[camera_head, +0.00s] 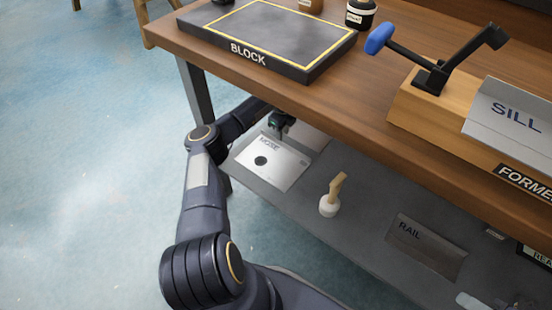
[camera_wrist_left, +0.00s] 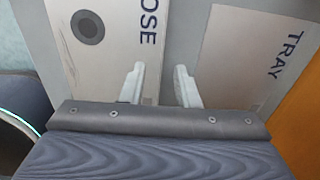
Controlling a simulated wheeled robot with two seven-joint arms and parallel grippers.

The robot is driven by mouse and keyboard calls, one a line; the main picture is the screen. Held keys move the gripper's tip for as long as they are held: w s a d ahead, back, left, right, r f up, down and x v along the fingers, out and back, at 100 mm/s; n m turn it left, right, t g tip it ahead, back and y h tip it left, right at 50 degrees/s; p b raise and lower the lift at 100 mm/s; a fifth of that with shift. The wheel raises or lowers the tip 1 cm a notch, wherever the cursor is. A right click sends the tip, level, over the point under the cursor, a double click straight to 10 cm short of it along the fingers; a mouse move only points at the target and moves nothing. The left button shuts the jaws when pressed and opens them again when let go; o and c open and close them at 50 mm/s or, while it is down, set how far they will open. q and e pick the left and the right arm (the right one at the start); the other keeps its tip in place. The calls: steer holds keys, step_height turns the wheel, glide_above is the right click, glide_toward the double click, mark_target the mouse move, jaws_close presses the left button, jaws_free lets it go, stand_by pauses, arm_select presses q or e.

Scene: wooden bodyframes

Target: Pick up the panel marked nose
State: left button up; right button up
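The panel marked NOSE (camera_head: 285,168) is a pale flat sheet with a round dark hole, lying on the grey lower shelf under the workbench. It also shows in the left wrist view (camera_wrist_left: 108,62), at the upper left. My left gripper (camera_head: 279,122) reaches in under the bench at the panel's far edge. In the left wrist view its fingers (camera_wrist_left: 162,84) are apart with nothing between them. One finger overlaps the panel beside its lettering, the other the strip beyond its edge. I cannot tell whether they touch it. My right gripper is not in view.
A panel marked TRAY (camera_wrist_left: 248,60) lies close beside the nose panel. A wooden-handled tool with a white base (camera_head: 329,204) and a RAIL panel (camera_head: 425,248) are on the lower shelf (camera_head: 345,250). The bench top (camera_head: 345,98) overhangs the shelf and carries a BLOCK slab (camera_head: 265,32).

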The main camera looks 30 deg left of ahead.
arm_select(q)
steer(key=f+b, duration=0.2)
steer(key=f, duration=0.1)
steer(key=f+b, duration=0.1)
steer(key=f, duration=0.1)
steer(key=shift+w+d+f, duration=0.1)
steer(key=shift+d, duration=0.3)
jaws_close()
